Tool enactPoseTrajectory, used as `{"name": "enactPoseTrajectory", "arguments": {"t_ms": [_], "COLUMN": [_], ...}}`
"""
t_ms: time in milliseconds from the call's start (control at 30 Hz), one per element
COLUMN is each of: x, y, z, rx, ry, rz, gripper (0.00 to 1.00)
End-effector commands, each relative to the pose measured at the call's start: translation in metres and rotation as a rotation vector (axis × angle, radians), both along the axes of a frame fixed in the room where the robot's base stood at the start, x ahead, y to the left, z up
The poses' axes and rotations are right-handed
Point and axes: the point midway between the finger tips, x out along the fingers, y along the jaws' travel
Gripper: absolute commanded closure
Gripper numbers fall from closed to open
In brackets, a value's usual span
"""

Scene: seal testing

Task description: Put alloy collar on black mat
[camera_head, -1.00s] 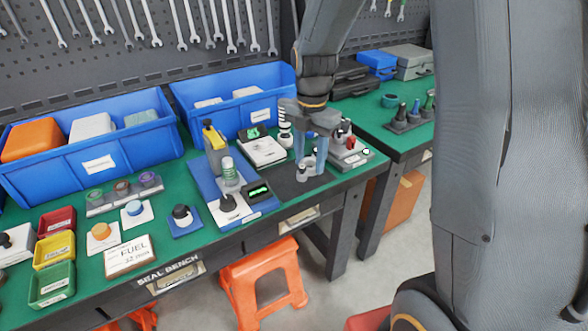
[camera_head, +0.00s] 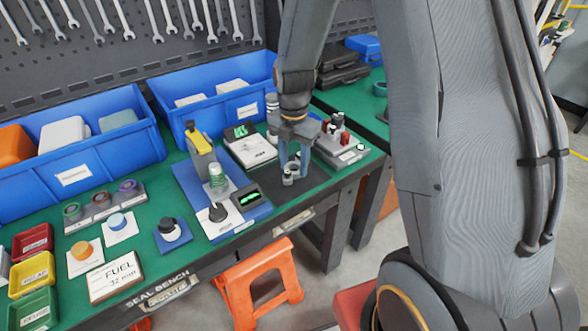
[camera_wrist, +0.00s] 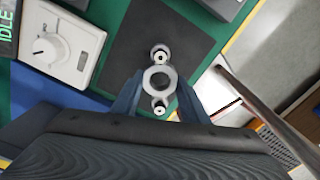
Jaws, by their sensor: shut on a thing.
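My gripper (camera_head: 294,166) points down over the black mat (camera_head: 262,176) at the right part of the green bench. In the wrist view its two blue-grey fingers (camera_wrist: 158,95) are shut on the alloy collar (camera_wrist: 147,80), a grey ring with a round hole and a small lug at each end. The collar also shows between the fingertips in the head view (camera_head: 289,179). It is over the black mat, which also shows in the wrist view (camera_wrist: 190,30). I cannot tell whether the collar touches the mat.
A blue board with a dial box and green display (camera_head: 250,198) lies to the left. The bench's front edge is close.

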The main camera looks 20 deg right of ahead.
Motion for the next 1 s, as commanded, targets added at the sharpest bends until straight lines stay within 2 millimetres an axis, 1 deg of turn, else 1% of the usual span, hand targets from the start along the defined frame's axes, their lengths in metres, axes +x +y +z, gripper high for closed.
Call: {"name": "enactPoseTrajectory", "arguments": {"t_ms": [33, 100, 200, 600, 633, 733, 1000], "x": [-0.001, -0.001, -0.001, 0.0, 0.0, 0.0, 0.0], "y": [-0.001, -0.001, -0.001, -0.001, -0.001, -0.001, -0.001], "z": [-0.008, -0.017, -0.026, -0.031, -0.031, -0.031, -0.03], "rx": [0.0, 0.0, 0.0, 0.0, 0.0, 0.0, 0.0], "ry": [0.004, 0.003, 0.001, 0.0, 0.0, 0.0, 0.0], "rz": [-0.001, -0.002, -0.002, -0.002, -0.002, -0.002, -0.002], "gripper": [0.81, 0.81, 0.81, 0.81, 0.58, 0.41, 0.41]}}
